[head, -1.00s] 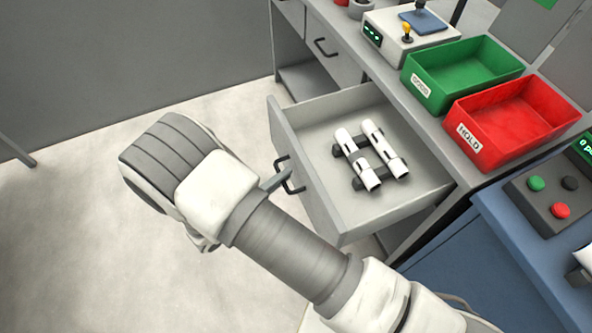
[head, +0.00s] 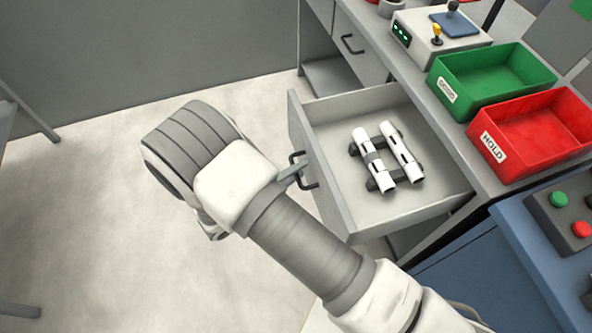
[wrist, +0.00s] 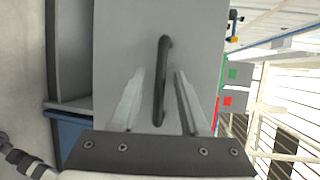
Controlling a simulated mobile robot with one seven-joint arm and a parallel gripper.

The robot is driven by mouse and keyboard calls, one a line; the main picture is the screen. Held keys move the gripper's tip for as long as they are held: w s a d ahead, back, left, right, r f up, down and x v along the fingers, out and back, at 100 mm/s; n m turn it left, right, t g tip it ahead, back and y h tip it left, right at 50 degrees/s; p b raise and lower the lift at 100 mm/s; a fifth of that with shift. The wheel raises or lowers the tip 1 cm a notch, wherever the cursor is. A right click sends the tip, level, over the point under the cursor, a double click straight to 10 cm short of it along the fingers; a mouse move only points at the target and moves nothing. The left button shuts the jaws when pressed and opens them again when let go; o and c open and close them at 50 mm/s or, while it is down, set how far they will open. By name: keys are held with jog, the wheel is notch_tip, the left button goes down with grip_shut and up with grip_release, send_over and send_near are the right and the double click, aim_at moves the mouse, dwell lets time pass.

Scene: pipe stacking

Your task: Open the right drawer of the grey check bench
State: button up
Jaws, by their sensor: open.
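The right drawer (head: 335,190) of the grey check bench (head: 440,150) stands pulled out well beyond the bench front. Its dark bar handle (head: 312,184) is on the drawer front. In the wrist view the handle (wrist: 162,80) lies between the two parted fingers of my gripper (wrist: 160,98), with a gap on both sides. The drawer front (wrist: 190,35) fills the middle of that view. In the head view my wrist hides most of the gripper; one fingertip (head: 290,173) shows at the handle.
Two white pipes (head: 402,155) lie on dark supports inside the drawer. A green bin (head: 445,108) and a red HOLD bin (head: 485,165) stand on the bench top. A closed drawer (head: 365,60) is farther left along the bench. The floor (head: 100,220) left of the arm is clear.

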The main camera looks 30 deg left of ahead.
jog(key=p+v, duration=0.1)
jog(key=v, duration=1.6)
jog(key=shift+p, duration=0.3)
jog(key=shift+s, duration=0.15)
jog(key=w+d+r+m+g+h, duration=0.1)
jog(key=w+d+r+m+g, duration=0.6)
jog(key=d+r+m, duration=0.4)
jog(key=w+d+r+m+g+h, duration=0.1)
jog(key=w+d+r+m+g, duration=0.4)
jog(key=w+d+r+m, duration=0.6)
jog(key=s+d+r+m+t+y, duration=0.1)
jog(key=s+d+r+m+y, duration=0.35)
jog(key=d+m, duration=0.65)
jog(key=s+d+r+m+t+y, duration=0.2)
jog(key=s+d+r+m+y, duration=0.35)
jog(key=m, duration=0.95)
notch_tip(320, 180, up, 13)
jog(key=w+d+h+p, duration=0.1)
jog(key=h+p, duration=0.1)
jog(key=p, duration=1)
jog(key=shift+w+d+m+p, duration=0.3)
jog(key=shift+w+d+m, duration=0.05)
jog(key=shift+w+m, duration=0.05)
